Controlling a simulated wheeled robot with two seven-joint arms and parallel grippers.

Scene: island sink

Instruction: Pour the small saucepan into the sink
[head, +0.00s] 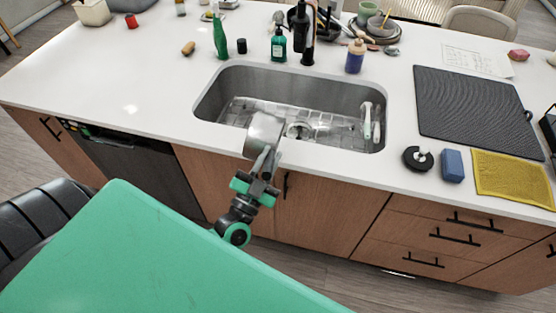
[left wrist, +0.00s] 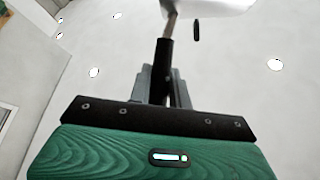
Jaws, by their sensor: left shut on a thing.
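The small saucepan (head: 265,134) is light metallic grey and hangs over the front edge of the sink (head: 228,88), tipped onto its side. Its inside is not clearly visible, and I cannot tell whether anything is in it. My left gripper (head: 264,165) is shut on the saucepan's handle, just in front of the counter edge. In the left wrist view, the dark handle (left wrist: 164,62) stands between the fingers, with the pale pan body (left wrist: 215,7) at the top. My right gripper does not show.
A wire rack (head: 335,127) and light-coloured utensils (head: 367,121) are in the sink. The black faucet (head: 307,45), a green soap bottle (head: 278,45) and a purple bottle (head: 355,57) stand behind it. A dark mat (head: 470,105) lies right; the counter left is mostly clear.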

